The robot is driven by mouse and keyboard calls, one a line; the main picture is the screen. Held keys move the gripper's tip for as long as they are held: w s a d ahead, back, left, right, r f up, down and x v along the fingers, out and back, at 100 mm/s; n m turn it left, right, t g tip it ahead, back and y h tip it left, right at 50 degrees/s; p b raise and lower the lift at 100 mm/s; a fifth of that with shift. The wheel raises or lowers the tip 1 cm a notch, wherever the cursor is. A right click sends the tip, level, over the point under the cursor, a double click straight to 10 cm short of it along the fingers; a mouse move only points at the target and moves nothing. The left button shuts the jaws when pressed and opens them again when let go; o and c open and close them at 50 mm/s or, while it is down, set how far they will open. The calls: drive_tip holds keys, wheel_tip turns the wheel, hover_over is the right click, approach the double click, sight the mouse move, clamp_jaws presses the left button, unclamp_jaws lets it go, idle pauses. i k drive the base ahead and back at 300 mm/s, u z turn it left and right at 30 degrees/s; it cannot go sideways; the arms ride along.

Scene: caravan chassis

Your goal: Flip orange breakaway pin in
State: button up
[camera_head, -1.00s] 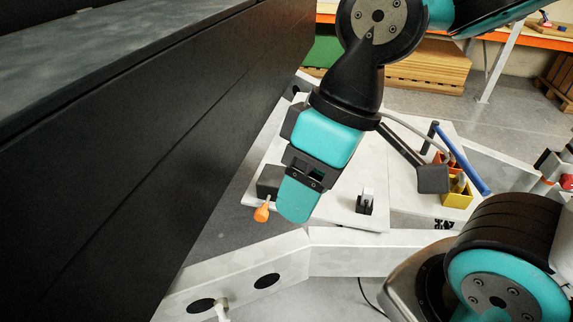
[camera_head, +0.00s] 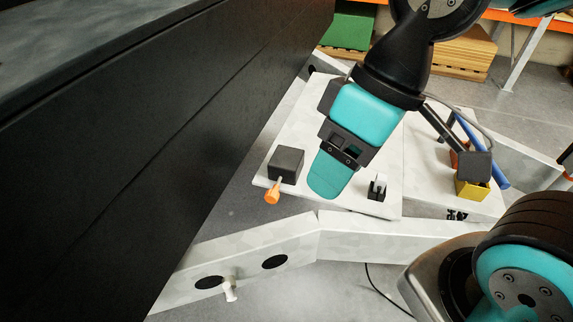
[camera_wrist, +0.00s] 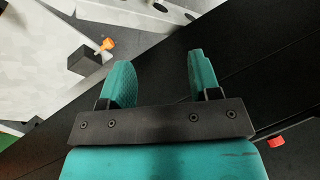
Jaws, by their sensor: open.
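The orange breakaway pin (camera_head: 272,192) sticks out from a black box (camera_head: 286,164) at the near left edge of a pale plate. In the wrist view the pin (camera_wrist: 106,44) and the black box (camera_wrist: 82,61) are at the upper left, outside the fingers. My gripper (camera_head: 328,192) is to the right of the pin in the head view, apart from it. In the wrist view my gripper (camera_wrist: 158,72) has its two teal fingers spread with nothing between them.
A tall dark wall (camera_head: 150,150) fills the left. A small black-and-white bracket (camera_head: 378,187) stands on the plate (camera_head: 375,208) right of my gripper. A yellow box (camera_head: 472,187) and blue handle (camera_head: 497,168) are farther right. A pale beam (camera_head: 390,242) crosses in front.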

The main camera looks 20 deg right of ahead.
sight(271, 196)
drive_tip(key=z, duration=1.4)
drive_tip(key=k, duration=0.55)
drive_tip(key=u, duration=1.35)
